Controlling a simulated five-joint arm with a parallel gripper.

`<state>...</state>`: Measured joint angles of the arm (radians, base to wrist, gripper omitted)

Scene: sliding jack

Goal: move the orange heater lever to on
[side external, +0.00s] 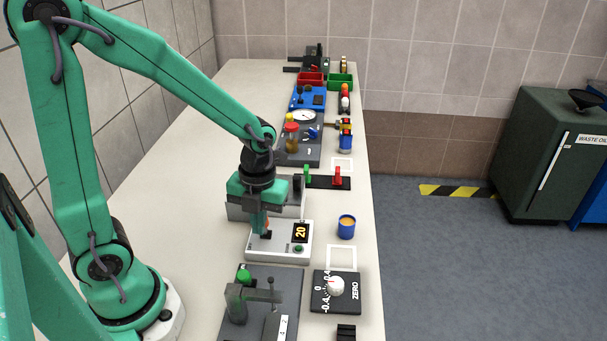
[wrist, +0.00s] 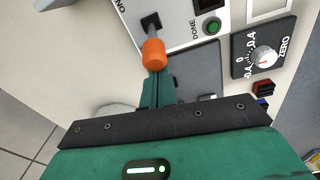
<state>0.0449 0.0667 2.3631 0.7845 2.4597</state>
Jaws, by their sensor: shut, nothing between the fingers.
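The orange heater lever (wrist: 154,54) stands out from a black slot in the light grey heater box (side external: 278,246). In the wrist view its knob points down toward my gripper, and the "ON" label is up and left of the slot. My gripper (wrist: 157,80) is shut and empty, with its fingertips right at the knob's lower end. I cannot tell whether they touch it. In the side view my gripper (side external: 263,226) points down over the box and hides much of the lever. The box's display (side external: 300,232) reads 20, and a green button (wrist: 212,26) sits beside "DONE".
A dark panel with a white dial knob (side external: 336,286) is at the front right. A blue cup (side external: 346,227) stands right of the box. A grey clamp fixture (side external: 258,300) is in front. Red and green levers (side external: 337,176) are behind. Bench at left is clear.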

